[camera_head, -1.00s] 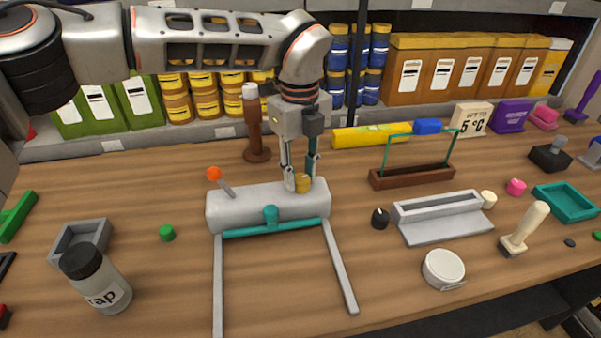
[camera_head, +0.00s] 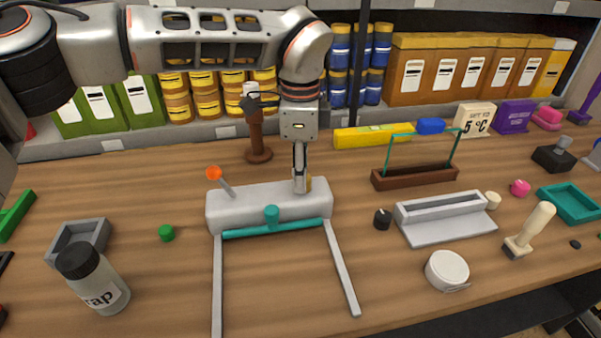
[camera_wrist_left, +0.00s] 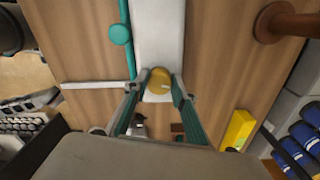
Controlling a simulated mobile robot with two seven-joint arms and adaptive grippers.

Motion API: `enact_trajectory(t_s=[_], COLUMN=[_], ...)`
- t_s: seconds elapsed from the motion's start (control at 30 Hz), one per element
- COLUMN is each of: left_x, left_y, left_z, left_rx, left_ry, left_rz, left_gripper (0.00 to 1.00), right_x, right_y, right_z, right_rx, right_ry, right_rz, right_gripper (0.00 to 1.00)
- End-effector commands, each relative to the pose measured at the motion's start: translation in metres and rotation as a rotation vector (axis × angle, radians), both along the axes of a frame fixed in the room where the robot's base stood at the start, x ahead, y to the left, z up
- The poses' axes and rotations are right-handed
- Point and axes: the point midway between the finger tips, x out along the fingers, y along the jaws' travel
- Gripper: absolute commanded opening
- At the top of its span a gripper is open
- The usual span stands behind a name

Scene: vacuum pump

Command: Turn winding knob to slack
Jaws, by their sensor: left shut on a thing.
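A golden-yellow winding knob (camera_head: 308,184) sits on the right end of the grey-white pump body (camera_head: 250,204). It also shows in the left wrist view (camera_wrist_left: 158,78), with a pale mark on its top. My left gripper (camera_head: 300,184) comes down over the knob from above and is shut on it, one finger on each side in the left wrist view (camera_wrist_left: 157,89). In the head view the fingers line up and partly hide the knob. A lever with an orange ball (camera_head: 214,173) stands at the body's left end. A teal bar with a round cap (camera_head: 272,216) runs along its front. My right gripper is not in view.
A brown post (camera_head: 256,135) stands behind the pump. A brown tray with a teal handle (camera_head: 415,177), a grey trough (camera_head: 445,215) and a black knob (camera_head: 382,219) lie to the right. A grey box (camera_head: 80,240) and a capped jar (camera_head: 93,278) stand at left.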

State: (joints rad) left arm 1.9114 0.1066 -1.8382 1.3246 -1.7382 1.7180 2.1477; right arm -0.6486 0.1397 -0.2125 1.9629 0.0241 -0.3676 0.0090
Motion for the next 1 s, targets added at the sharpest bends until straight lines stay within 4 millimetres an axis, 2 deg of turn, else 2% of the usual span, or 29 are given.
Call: enact_trajectory(t_s=[0.4,1.0], left_x=[-0.0011,-0.0012], left_y=[-0.0001,0.0], left_z=[-0.0004,-0.0001], left_rx=[0.0,0.0], left_ry=[0.0,0.001], left_rz=[0.22,0.262], left_gripper=[0.04,0.04], right_x=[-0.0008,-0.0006], right_y=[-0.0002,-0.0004], right_z=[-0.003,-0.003], right_rx=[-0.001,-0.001], right_ry=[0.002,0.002], right_rz=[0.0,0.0], right_gripper=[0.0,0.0])
